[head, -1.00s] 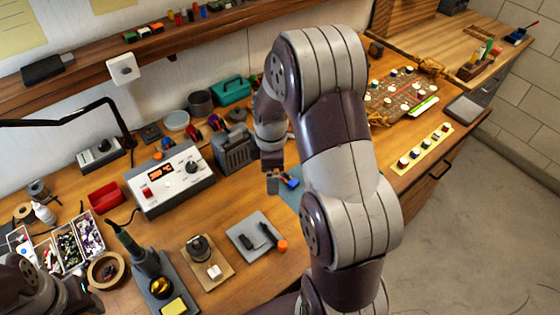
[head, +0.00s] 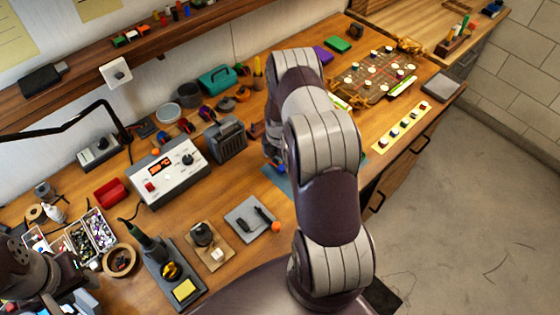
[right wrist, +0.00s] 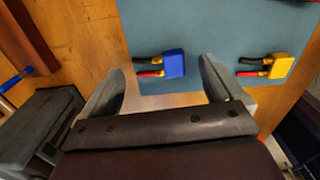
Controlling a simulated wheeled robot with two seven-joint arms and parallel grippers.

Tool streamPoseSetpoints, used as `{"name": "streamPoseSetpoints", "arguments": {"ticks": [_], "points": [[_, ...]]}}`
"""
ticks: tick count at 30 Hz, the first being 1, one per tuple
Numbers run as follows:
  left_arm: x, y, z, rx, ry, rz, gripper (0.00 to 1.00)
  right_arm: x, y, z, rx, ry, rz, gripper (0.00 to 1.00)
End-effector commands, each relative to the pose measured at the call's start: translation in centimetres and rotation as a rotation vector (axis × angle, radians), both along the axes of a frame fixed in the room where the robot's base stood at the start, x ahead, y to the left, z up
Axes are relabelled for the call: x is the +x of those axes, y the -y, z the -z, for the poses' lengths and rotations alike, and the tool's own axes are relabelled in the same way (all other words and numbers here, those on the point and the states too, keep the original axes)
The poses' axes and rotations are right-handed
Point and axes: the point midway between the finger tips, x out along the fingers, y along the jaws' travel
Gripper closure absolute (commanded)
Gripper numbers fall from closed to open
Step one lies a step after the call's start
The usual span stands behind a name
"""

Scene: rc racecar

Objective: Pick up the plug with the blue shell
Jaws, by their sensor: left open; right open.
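In the right wrist view, the plug with the blue shell (right wrist: 174,63) lies on a teal mat (right wrist: 215,25), with a black and a red lead on its left. My right gripper (right wrist: 162,70) is open, its fingers on either side of the blue plug's position in the picture; the gap in height cannot be told. Nothing is between the fingers in grip. A plug with a yellow shell (right wrist: 281,66) lies on the mat, right of the right finger. In the head view, my right arm mostly hides the mat (head: 276,178) and gripper. My left gripper (head: 85,292) is at the lower left.
A grey speaker-like box (head: 226,138) stands beside the mat, left of my right arm. A power supply (head: 167,168) and a soldering stand (head: 172,275) are further left. A grey pad with black pieces (head: 249,217) lies in front. A board with round pieces (head: 375,75) is behind right.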

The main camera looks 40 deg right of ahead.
Motion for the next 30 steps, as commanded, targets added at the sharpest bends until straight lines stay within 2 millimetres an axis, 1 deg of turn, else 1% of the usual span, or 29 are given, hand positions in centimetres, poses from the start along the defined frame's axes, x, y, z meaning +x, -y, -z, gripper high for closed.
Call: {"name": "streamPoseSetpoints", "arguments": {"ticks": [1, 3, 8, 9, 11, 12, 14, 15, 26, 30], "points": [[0.0, 0.0, -0.3, 0.000, -0.001, 0.000, 0.57, 0.0, 0.0, 0.5, 0.000, 0.000, 0.000, 0.06], [0.0, 0.0, -0.4, 0.000, -0.001, 0.000, 0.57, 0.0, 0.0, 1.0, 0.000, 0.000, 0.000, 0.06], [0.0, 0.0, -0.2, 0.000, -0.001, 0.000, 0.57, 0.0, 0.0, 1.1, 0.000, 0.001, 0.000, 0.06], [0.0, 0.0, -0.2, 0.000, -0.001, 0.000, 0.57, 0.0, 0.0, 1.1, 0.000, 0.001, 0.000, 0.10], [0.0, 0.0, -0.2, 0.000, -0.001, 0.000, 0.57, 0.0, 0.0, 1.1, 0.000, 0.001, 0.000, 0.29], [0.0, 0.0, -0.2, 0.000, -0.001, 0.000, 0.57, 0.0, 0.0, 1.1, 0.000, 0.001, 0.000, 0.42], [0.0, 0.0, -0.2, 0.000, -0.001, 0.000, 0.57, 0.0, 0.0, 1.1, 0.000, 0.001, 0.000, 0.62], [0.0, 0.0, -0.2, 0.000, -0.001, 0.000, 0.57, 0.0, 0.0, 1.1, 0.000, 0.001, 0.000, 0.66], [0.0, 0.0, -0.1, 0.000, -0.001, 0.000, 0.57, 0.0, 0.0, 0.9, -0.001, 0.001, 0.000, 0.66], [0.0, 0.0, 0.7, 0.000, -0.001, 0.000, 0.57, 0.1, 0.1, -0.2, -0.002, 0.003, 0.000, 0.66]]}}
